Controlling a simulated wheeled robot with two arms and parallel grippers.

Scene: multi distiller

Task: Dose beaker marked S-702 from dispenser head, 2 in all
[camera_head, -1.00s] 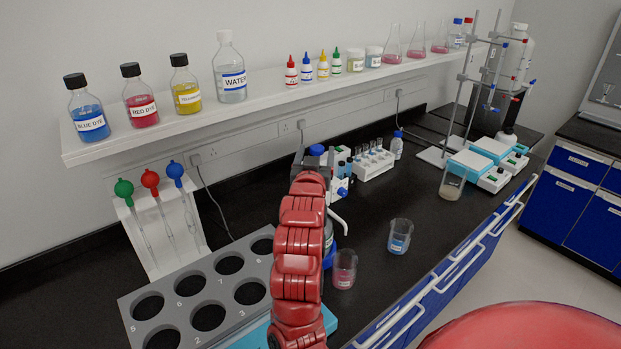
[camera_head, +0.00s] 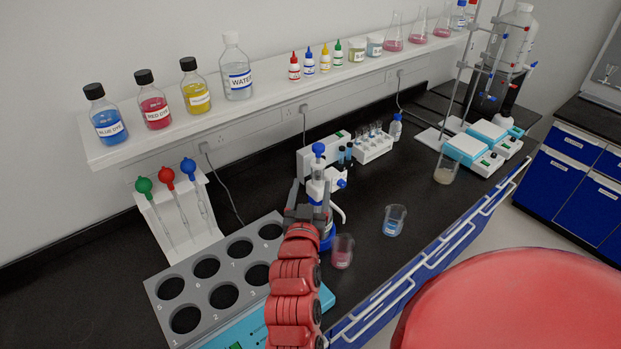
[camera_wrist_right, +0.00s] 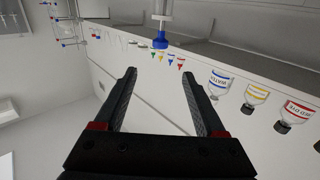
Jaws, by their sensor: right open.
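The bottle-top dispenser (camera_head: 318,186) with a blue top knob and blue base stands on the black bench. In the wrist view its blue knob (camera_wrist_right: 160,40) shows beyond the jaws. My right gripper (camera_head: 303,203) is open and empty, low in front of the dispenser and covering part of it. In the wrist view its two dark fingers (camera_wrist_right: 160,97) are spread. A beaker with pink liquid (camera_head: 342,252) stands right beside the dispenser. A beaker with blue liquid (camera_head: 394,221) stands further right. Their label text is too small to read. My left gripper is out of view.
A grey rack (camera_head: 222,278) with numbered holes lies at front left, beside a pipette stand (camera_head: 180,222). A white shelf (camera_head: 270,112) with bottles runs above the bench. A test-tube rack (camera_head: 373,148) and hotplates (camera_head: 467,147) stand further back. Bare bench lies around the blue beaker.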

